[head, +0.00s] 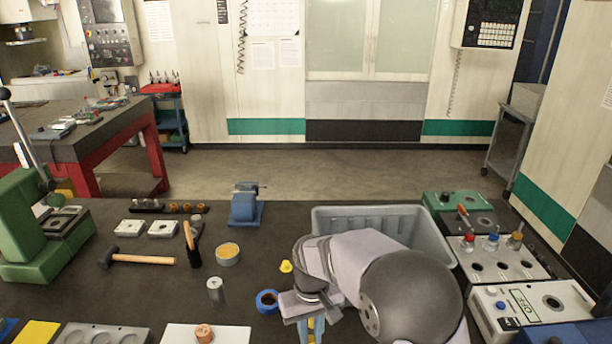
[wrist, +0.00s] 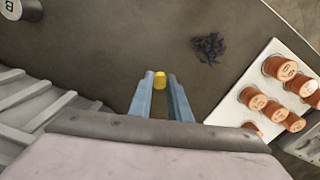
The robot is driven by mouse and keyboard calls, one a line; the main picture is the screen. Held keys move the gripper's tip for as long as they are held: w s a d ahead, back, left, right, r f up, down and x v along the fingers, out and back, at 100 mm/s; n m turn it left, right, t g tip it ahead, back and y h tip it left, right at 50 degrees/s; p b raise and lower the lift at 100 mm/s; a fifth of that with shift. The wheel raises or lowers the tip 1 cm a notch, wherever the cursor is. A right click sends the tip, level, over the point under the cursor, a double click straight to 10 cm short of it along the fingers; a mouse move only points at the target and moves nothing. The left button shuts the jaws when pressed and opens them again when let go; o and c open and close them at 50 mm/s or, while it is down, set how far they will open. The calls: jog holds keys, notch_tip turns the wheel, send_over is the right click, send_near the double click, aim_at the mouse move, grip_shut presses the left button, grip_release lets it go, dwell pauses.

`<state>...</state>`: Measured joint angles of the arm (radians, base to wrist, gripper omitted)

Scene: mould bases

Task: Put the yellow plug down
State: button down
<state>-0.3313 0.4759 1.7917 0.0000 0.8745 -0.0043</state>
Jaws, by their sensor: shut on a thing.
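My gripper (wrist: 160,82) has two blue fingers and is shut on the yellow plug (wrist: 160,78), which shows as a small yellow end between the fingertips in the wrist view. In the head view my gripper (head: 312,330) is at the bottom edge, with a bit of yellow between its fingers. The plug's lower part is hidden, and I cannot tell its height above the dark bench top.
A white plate (wrist: 228,114) with several copper plugs lies right of my gripper in the wrist view, near dark shavings (wrist: 208,48). In the head view a blue tape roll (head: 267,301), small yellow object (head: 286,267) and grey bin (head: 436,238) are nearby.

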jog(key=d+m, duration=0.1)
jog(key=d, duration=0.3)
jog(key=d+m, duration=0.1)
jog(key=d, duration=0.4)
jog(key=d+r+m, duration=0.1)
jog(key=d, duration=0.3)
jog(key=shift+w+d+m, duration=0.2)
jog(key=shift+d+m, duration=0.2)
jog(key=shift+a, duration=0.1)
jog(key=shift+w+a+r, duration=0.1)
jog(key=shift+a, duration=0.15)
jog(key=a+r+n, duration=0.3)
jog(key=a+n, duration=0.4)
jog(key=a, duration=1)
jog(key=s+a+r+n+p, duration=0.15)
jog(key=s+a+n, duration=0.25)
jog(key=a, duration=0.6)
jog(key=s+a+r+n, duration=0.2)
jog(key=s+a+n, duration=0.15)
jog(key=a, duration=0.55)
jog(key=shift+s+f+p, duration=0.15)
jog(key=shift+f+p, duration=0.7)
jog(key=shift+f, duration=1.6)
jog(key=shift+s+f+p, duration=0.15)
jog(key=shift+f+p, duration=0.65)
jog(key=shift+f, duration=1.6)
